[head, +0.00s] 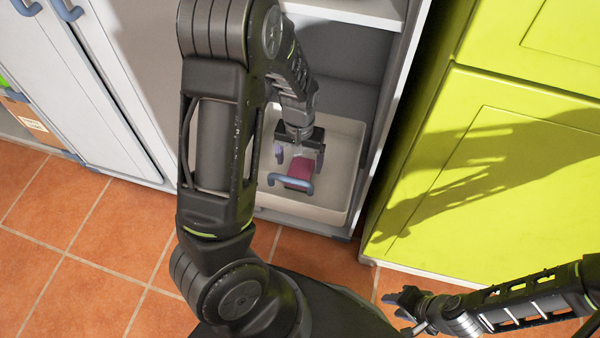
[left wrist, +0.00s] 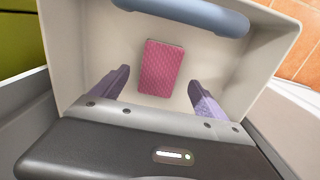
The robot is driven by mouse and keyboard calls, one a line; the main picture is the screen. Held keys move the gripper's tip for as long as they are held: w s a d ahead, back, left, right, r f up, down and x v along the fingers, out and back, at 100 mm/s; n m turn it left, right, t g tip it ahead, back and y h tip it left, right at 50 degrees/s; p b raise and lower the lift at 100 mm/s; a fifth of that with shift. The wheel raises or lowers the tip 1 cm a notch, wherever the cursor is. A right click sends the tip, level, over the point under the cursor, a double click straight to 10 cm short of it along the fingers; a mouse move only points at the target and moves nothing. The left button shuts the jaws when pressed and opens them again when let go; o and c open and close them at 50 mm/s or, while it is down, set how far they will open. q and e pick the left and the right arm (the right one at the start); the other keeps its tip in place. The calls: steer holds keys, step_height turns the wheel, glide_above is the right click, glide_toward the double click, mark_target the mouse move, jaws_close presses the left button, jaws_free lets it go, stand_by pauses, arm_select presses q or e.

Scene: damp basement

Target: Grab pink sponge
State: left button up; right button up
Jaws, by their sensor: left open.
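The pink sponge (head: 300,172) lies flat in a beige bin (head: 349,150) inside the grey cabinet. In the left wrist view the sponge (left wrist: 161,68) is a textured pink-red block on the bin floor. My left gripper (head: 299,155) is in or just over the bin. In the left wrist view its purple fingers (left wrist: 157,80) are spread wide, one on each side of the sponge, with nothing between them held. Whether they touch the bin floor cannot be told. My right gripper (head: 398,310) is low at the right, over the floor, far from the sponge; its jaw gap is unclear.
The bin has a blue handle (head: 290,187) on its front; the handle also shows in the left wrist view (left wrist: 190,14). Cabinet walls and a shelf (head: 345,10) surround the bin. A lime-green cabinet (head: 490,150) stands to the right. Orange floor tiles (head: 80,250) lie clear at the left.

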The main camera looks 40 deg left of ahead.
mark_target(300, 170)
arm_select(q)
step_height(300, 170, down, 5)
steer(key=shift+r+b, duration=0.1)
steer(key=shift+b, duration=0.7)
steer(key=shift+c, duration=0.4)
steer(key=c, duration=1.4)
